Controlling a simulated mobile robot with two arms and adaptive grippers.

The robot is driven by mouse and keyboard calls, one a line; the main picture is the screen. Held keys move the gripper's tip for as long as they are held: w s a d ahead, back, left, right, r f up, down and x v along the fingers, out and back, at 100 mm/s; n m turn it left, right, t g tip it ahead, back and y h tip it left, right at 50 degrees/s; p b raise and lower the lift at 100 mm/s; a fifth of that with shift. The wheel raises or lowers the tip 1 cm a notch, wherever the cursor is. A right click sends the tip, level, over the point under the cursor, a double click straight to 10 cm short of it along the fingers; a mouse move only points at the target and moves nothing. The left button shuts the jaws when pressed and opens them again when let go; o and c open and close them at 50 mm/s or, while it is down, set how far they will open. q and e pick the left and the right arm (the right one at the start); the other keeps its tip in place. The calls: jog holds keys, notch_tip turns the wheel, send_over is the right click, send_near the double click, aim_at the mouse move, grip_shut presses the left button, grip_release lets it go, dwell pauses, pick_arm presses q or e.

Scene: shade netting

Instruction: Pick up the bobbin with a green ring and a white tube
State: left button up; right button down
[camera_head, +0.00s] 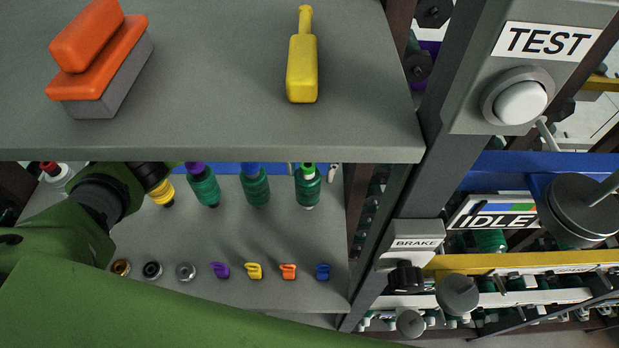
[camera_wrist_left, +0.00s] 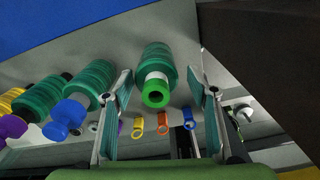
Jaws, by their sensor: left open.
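In the head view this bobbin (camera_head: 308,186) is below the upper shelf's front edge. My left gripper (camera_wrist_left: 161,84) is open, with one finger on each side of the bobbin and gaps visible to both sides. In the head view the upper shelf mostly hides the left gripper (camera_head: 311,169). My right gripper is not seen.
The grey upper shelf (camera_head: 210,130) carries an orange-and-grey block (camera_head: 97,70) and a yellow bottle-shaped item (camera_head: 302,68). Small coloured clips (camera_head: 254,271) lie below. A grey post (camera_head: 385,240) stands right.

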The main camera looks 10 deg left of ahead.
pick_arm(q)
jog(key=shift+s+a+f, duration=0.1)
jog(key=shift+f, duration=0.3)
jog(key=f, duration=0.1)
jog(key=f+p, duration=0.1)
jog(key=f, duration=0.1)
jog(key=f+p, duration=0.1)
jog(key=shift+a+f, duration=0.25)
jog(key=shift+f, duration=0.15)
jog(key=c, duration=1.3)
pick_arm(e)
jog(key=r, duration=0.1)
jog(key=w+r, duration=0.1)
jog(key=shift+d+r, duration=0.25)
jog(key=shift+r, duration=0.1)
